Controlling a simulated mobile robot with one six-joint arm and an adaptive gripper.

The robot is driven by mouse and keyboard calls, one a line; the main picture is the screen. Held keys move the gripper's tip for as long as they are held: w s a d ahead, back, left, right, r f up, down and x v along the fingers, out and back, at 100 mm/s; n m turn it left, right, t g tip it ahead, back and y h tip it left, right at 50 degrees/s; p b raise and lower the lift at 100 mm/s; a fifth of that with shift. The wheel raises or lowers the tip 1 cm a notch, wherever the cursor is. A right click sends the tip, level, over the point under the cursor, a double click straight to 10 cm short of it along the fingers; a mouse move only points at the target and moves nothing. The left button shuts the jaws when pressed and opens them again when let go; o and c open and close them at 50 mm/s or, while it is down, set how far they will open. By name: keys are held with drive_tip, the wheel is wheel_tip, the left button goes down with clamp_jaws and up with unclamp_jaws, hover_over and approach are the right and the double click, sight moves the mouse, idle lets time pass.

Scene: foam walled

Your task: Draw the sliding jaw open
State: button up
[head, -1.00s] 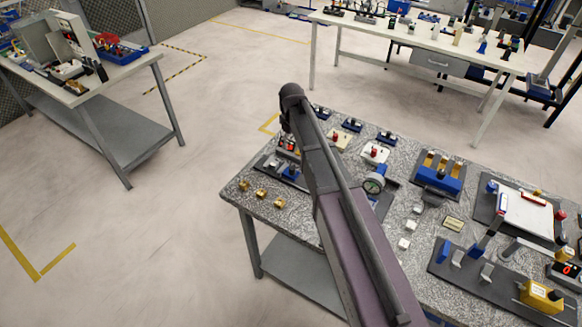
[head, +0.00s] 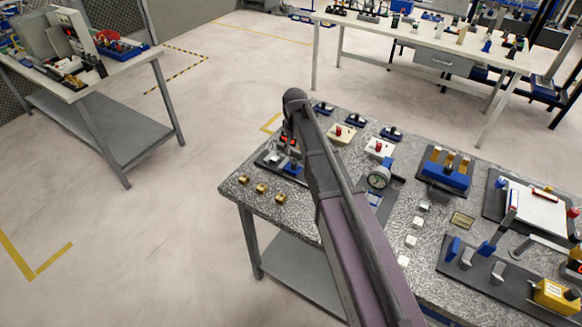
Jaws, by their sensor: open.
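A small fixture on a dark base plate (head: 264,161) stands near the left corner of the speckled table. It carries a grey block (head: 274,157) and a blue block (head: 292,168); I cannot tell for sure which is the sliding jaw. My arm reaches over the table from the lower right and bends down at its far end. My gripper (head: 286,145) hangs above or at this fixture, small and partly hidden by my arm. It looks open; I cannot tell whether it touches the blocks. The fixture's right side is hidden behind my arm.
Several brass blocks (head: 261,188) line the table's front left edge. Floor left of the table is clear.

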sight(294, 162)
drive_tip(key=shift+f+b, duration=3.85)
drive_tip(key=shift+f, duration=0.25)
